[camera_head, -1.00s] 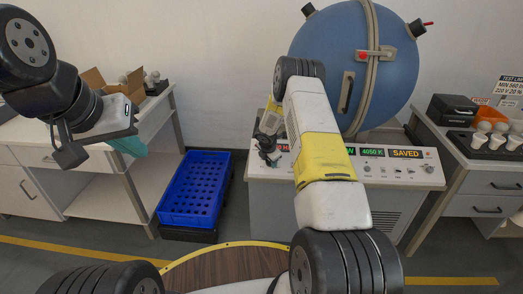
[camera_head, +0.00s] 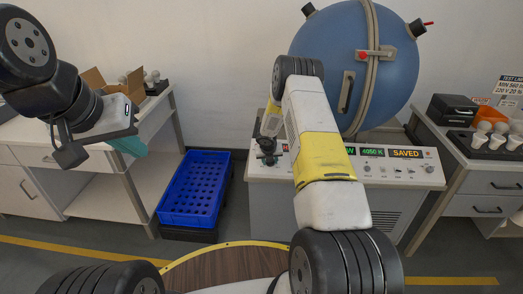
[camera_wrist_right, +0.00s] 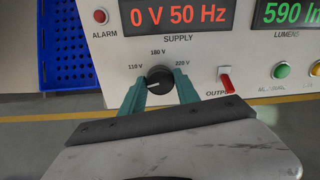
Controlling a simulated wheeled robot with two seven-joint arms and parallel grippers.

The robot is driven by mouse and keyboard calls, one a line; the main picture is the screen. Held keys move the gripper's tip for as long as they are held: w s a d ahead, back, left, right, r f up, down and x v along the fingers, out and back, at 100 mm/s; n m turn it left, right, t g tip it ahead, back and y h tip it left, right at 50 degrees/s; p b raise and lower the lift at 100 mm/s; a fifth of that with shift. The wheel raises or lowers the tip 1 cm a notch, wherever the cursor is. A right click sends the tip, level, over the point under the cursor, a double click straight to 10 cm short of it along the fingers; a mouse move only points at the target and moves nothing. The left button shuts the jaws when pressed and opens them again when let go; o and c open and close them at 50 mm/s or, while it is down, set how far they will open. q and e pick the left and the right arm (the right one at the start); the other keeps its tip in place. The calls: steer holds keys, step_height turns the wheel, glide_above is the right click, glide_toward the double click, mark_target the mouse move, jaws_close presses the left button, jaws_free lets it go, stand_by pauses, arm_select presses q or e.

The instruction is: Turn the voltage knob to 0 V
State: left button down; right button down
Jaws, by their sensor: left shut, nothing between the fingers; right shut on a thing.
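The black voltage knob (camera_wrist_right: 158,80) sits on the white panel under the SUPPLY display (camera_wrist_right: 180,15), which reads 0 V 50 Hz. Labels 110 V, 180 V and 220 V surround it. Its white mark points to the left side. My right gripper (camera_wrist_right: 160,86) has its teal fingers shut on the knob, one on each side. In the head view my right gripper (camera_head: 268,157) is at the left part of the console's panel, and the knob cannot be made out there. My left gripper (camera_head: 130,146) is shut and empty, near the left bench.
A red OUTPUT switch (camera_wrist_right: 226,82) is just right of the knob, with green (camera_wrist_right: 281,70) and other buttons beyond. A red ALARM lamp (camera_wrist_right: 100,16) is at upper left. The blue sphere (camera_head: 395,70) rises behind the console (camera_head: 340,205). A blue crate (camera_head: 190,219) stands left of it.

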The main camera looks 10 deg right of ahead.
steer(key=shift+n, duration=1.9)
steer(key=c, duration=0.9)
jaws_free()
steer(key=v, duration=0.8)
steer(key=shift+f, duration=0.1)
